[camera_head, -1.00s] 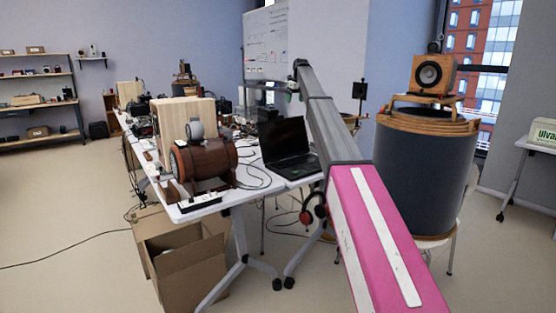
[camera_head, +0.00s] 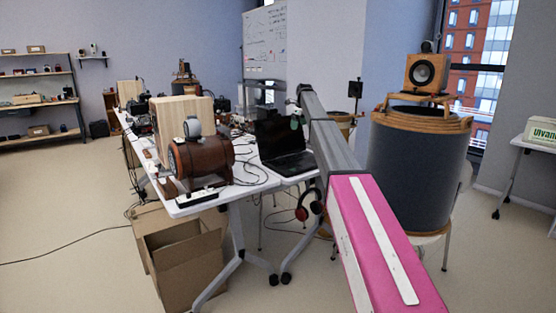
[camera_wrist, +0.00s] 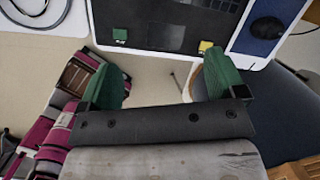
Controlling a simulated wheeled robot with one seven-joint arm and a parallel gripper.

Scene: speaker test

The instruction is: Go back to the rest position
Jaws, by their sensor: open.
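My gripper shows in the wrist view (camera_wrist: 163,80) with its two green fingers wide apart and nothing between them. Through the gap I see pale floor and a thin leg. In the head view my grey and pink arm reaches from the bottom right toward the table, and its far end is small near the laptop. The black laptop (camera_head: 282,143) stands open at the white table's (camera_head: 230,192) right end. In the wrist view the laptop (camera_wrist: 165,22) lies beyond the fingertips, with a small green and a small yellow piece at its near edge.
A large dark drum (camera_head: 415,165) with a wooden rim and a speaker (camera_head: 427,74) on top stands right of my arm. Red headphones (camera_head: 308,204) hang beside the table. A brown motor-like cylinder (camera_head: 203,160) sits on the table. An open cardboard box (camera_head: 185,262) is on the floor.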

